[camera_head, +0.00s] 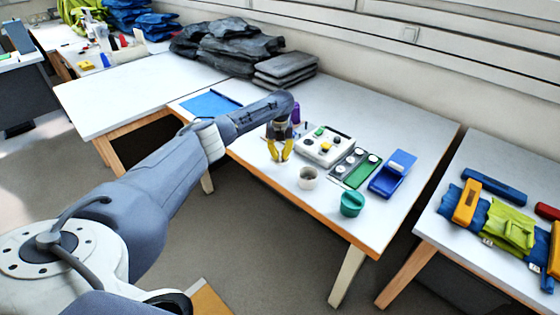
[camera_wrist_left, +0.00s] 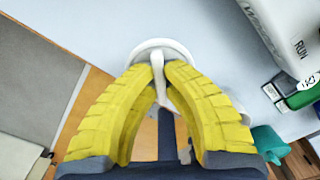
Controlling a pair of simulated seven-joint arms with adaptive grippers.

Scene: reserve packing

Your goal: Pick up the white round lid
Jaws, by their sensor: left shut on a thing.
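The white round lid (camera_wrist_left: 145,47) lies between my left fingertips in the left wrist view, with its upright white knob gripped. My left gripper (camera_head: 281,158) has yellow fingers, points down over the front of the white table and is shut on the lid's knob. It also shows in the left wrist view (camera_wrist_left: 160,70). The lid is hard to make out in the head view, and I cannot tell whether it touches the table. A white round cup (camera_head: 307,181) stands just right of my gripper. My right gripper is not in view.
Right of my gripper are a white device (camera_head: 327,146), a green-topped tray (camera_head: 356,174), a blue box (camera_head: 389,181) and a green cup (camera_head: 351,207). A blue mat (camera_head: 208,104) lies to the left. A purple object stands behind the gripper. The table's front edge is close.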

